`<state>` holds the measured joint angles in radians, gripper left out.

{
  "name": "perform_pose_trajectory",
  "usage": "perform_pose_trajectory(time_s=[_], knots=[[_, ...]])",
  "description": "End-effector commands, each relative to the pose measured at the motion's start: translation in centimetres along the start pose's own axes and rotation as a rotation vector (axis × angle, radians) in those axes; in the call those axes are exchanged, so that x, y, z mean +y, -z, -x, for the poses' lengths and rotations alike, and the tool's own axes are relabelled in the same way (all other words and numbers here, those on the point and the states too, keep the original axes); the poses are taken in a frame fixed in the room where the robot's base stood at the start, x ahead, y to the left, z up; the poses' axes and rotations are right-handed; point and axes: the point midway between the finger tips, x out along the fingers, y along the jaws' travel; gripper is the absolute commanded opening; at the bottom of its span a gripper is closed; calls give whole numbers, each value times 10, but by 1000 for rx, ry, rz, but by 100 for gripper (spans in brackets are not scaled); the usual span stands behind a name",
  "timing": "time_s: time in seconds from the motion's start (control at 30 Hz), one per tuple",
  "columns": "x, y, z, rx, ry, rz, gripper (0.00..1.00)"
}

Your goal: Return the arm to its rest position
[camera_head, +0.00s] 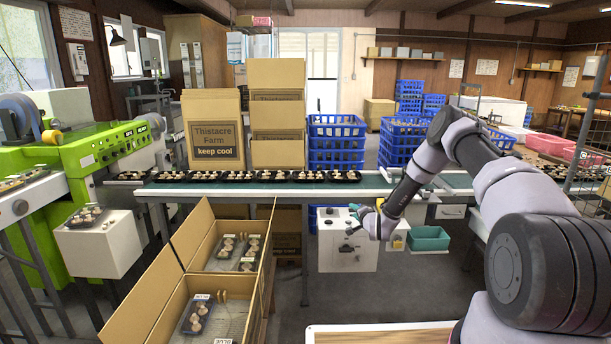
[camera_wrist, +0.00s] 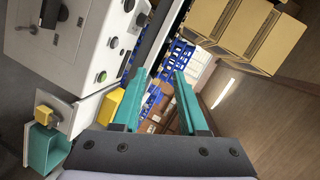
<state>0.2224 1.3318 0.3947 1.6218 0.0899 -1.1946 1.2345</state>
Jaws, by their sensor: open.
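My arm reaches in from the right side of the head view, bent at the elbow, with its forearm slanting down to the left. My gripper (camera_head: 358,216) is in front of the conveyor, near the white control box (camera_head: 345,248). In the wrist view my gripper (camera_wrist: 155,95) shows two teal fingers spread apart with nothing between them. Past the fingers the wrist view shows blue crates (camera_wrist: 180,55) and cardboard boxes (camera_wrist: 262,30), seen tilted.
A conveyor (camera_head: 400,187) carries several black mushroom trays. Open cardboard cartons (camera_head: 185,235) with packed trays stand at front left. A green machine (camera_head: 85,165) stands at the left. A teal bin (camera_head: 428,238) hangs beside the control box. Grey floor is clear at the centre.

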Motion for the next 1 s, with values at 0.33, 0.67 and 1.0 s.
perform_pose_trajectory(time_s=[0.33,0.67,1.0], knots=[[-152,61,49,-89,-148,267,42],[-262,102,158,-144,-307,471,42],[-333,119,315,-206,-451,596,42]])
